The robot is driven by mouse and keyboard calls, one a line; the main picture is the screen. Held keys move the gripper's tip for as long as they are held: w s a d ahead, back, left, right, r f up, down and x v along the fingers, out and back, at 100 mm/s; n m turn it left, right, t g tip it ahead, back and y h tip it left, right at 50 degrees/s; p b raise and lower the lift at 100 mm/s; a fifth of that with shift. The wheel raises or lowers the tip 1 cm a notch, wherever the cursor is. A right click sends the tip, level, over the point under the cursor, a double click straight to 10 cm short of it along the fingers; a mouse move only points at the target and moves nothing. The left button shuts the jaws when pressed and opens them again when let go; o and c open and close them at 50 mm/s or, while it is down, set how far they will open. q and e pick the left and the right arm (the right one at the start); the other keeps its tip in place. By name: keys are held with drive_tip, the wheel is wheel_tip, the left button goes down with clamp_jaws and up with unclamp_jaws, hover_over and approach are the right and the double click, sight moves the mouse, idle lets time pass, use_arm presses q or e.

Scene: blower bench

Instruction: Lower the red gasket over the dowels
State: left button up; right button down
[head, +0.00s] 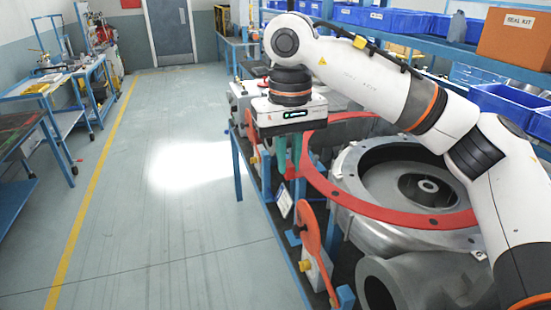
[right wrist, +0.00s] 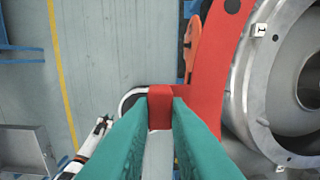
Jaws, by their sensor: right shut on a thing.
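The red gasket (head: 400,211) is a large flat ring with holes, over the left and front of the grey blower housing (head: 362,158) in the head view. Its left side sits out past the housing's flange, and it looks raised above it. My right gripper (head: 288,165) is shut on a red tab at the gasket's left edge. In the right wrist view, the teal fingers (right wrist: 160,108) pinch this tab, and the gasket (right wrist: 208,85) curves up to the right beside the flange (right wrist: 240,95). I cannot make out the dowels clearly. My left gripper is not in view.
A red-orange lever (head: 308,232) stands at the bench's left edge, below the gasket. A grey pipe mouth (head: 380,290) is in front of the housing. Blue bins (head: 497,103) and a seal kit box (head: 515,38) are at the right.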

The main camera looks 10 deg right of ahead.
sight(316, 169)
drive_tip(key=shift+w+d+f, duration=0.1)
drive_tip(key=shift+d, duration=1.3)
drive_tip(key=shift+w+d, duration=0.1)
drive_tip(key=shift+d, duration=5.6)
drive_tip(key=shift+w+f+b, duration=0.2)
drive_tip(key=shift+f+b, duration=0.55)
drive_tip(key=shift+f, duration=0.8)
drive_tip(key=shift+w+f+b, duration=0.15)
drive_tip(key=shift+f+b, duration=0.55)
drive_tip(key=shift+f, duration=0.85)
drive_tip(key=shift+f+b, duration=0.85)
drive_tip(key=shift+f, duration=0.6)
drive_tip(key=c, duration=1.3)
unclamp_jaws()
